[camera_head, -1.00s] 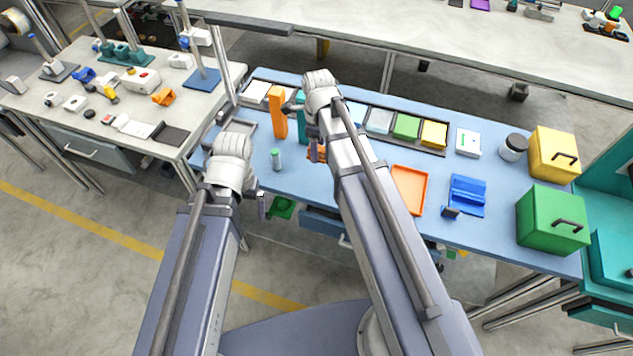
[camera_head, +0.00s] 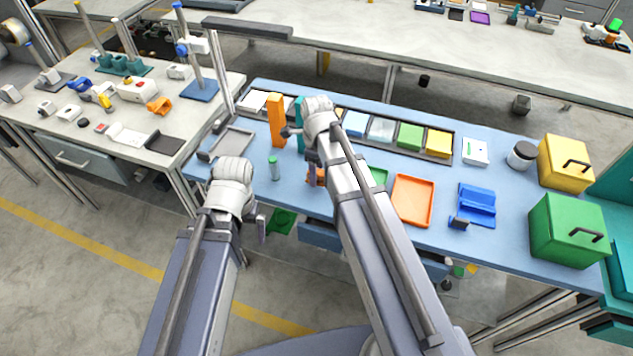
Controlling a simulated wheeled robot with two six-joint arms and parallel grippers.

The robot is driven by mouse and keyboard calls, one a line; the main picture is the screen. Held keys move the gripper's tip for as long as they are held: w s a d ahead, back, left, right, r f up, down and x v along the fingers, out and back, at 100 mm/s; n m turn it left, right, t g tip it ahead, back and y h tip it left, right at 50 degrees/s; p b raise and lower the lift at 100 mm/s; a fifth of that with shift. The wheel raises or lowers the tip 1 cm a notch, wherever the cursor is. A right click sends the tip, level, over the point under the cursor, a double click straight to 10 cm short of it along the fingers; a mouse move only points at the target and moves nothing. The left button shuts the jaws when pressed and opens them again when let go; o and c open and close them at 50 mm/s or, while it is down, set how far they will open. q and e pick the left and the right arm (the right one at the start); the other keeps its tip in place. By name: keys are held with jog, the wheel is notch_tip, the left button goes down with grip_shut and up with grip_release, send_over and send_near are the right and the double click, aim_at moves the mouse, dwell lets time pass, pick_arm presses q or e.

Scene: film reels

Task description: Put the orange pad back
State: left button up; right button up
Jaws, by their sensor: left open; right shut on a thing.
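My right gripper (camera_head: 315,167) is over the blue table, shut on a small orange thing (camera_head: 316,178) that looks like the orange pad. My own arm and fingers hide most of it, and I cannot tell whether it touches the table. Part of the row is hidden behind upright blocks and my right arm. My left gripper (camera_head: 258,222) is open and empty at the table's front edge.
A tall orange block (camera_head: 277,120) and a teal upright (camera_head: 300,125) stand before the row. A green-capped bottle (camera_head: 275,169), grey tray (camera_head: 233,143), orange tray (camera_head: 412,200) and blue holder (camera_head: 477,205) are on the table. Yellow (camera_head: 566,163) and green (camera_head: 567,231) boxes fill the right end.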

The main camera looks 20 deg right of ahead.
jog(key=shift+f+b, duration=1.35)
jog(key=shift+f, duration=0.35)
jog(key=shift+f, duration=0.15)
jog(key=o, duration=1.2)
jog(key=shift+r, duration=0.2)
notch_tip(320, 180, up, 12)
jog(key=p, duration=1.2)
